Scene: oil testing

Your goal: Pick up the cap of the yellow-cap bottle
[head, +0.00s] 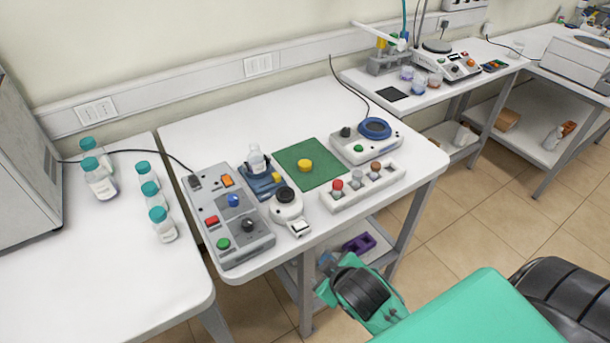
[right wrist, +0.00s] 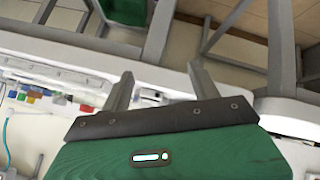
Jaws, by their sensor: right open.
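The yellow cap (head: 305,165) lies by itself on a green mat (head: 322,180) on the middle table in the head view. A clear, white-labelled bottle (head: 256,161) stands upright on a blue holder (head: 262,184) just left of the mat; no yellow cap shows on it. My right gripper (head: 326,272) is low in front of the table's front edge, well apart from the cap. In the right wrist view my right gripper (right wrist: 160,72) has its two fingers spread with nothing between them. My left gripper is not in view.
A grey control box (head: 229,215) and a round white device (head: 288,203) stand left of the mat. A white rack (head: 362,187) with small coloured-top vials and a blue-ringed device (head: 367,142) stand right. Several teal-capped bottles (head: 163,224) stand on the left table.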

